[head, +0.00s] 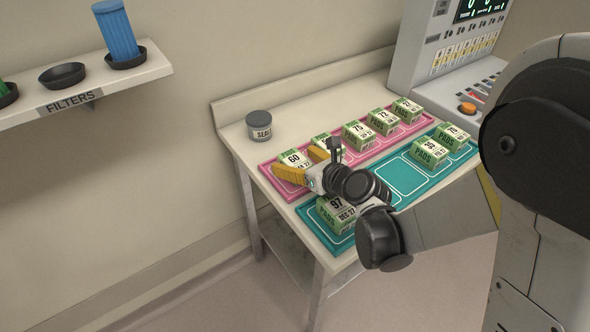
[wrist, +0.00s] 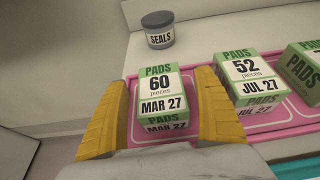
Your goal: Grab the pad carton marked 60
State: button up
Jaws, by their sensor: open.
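The pad carton marked 60 (wrist: 160,92) is green and white, with "MAR 27" on its label. It stands at the left end of the pink tray (wrist: 286,132). In the head view the carton (head: 292,158) is partly covered by my gripper. My gripper (wrist: 160,103) is open, with its yellow fingers on the left and right sides of this carton. The fingers look close to its sides, and I cannot tell whether they touch it. My gripper also shows in the head view (head: 303,168).
A carton marked 52 (wrist: 250,78) stands just right of the right finger. More cartons, such as the one marked 75 (head: 358,134), continue along the pink tray. A grey seals tub (head: 260,126) stands behind. A teal tray (head: 403,178) with cartons lies in front.

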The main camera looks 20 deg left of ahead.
jog(key=c, duration=1.4)
jog(key=shift+r, duration=0.15)
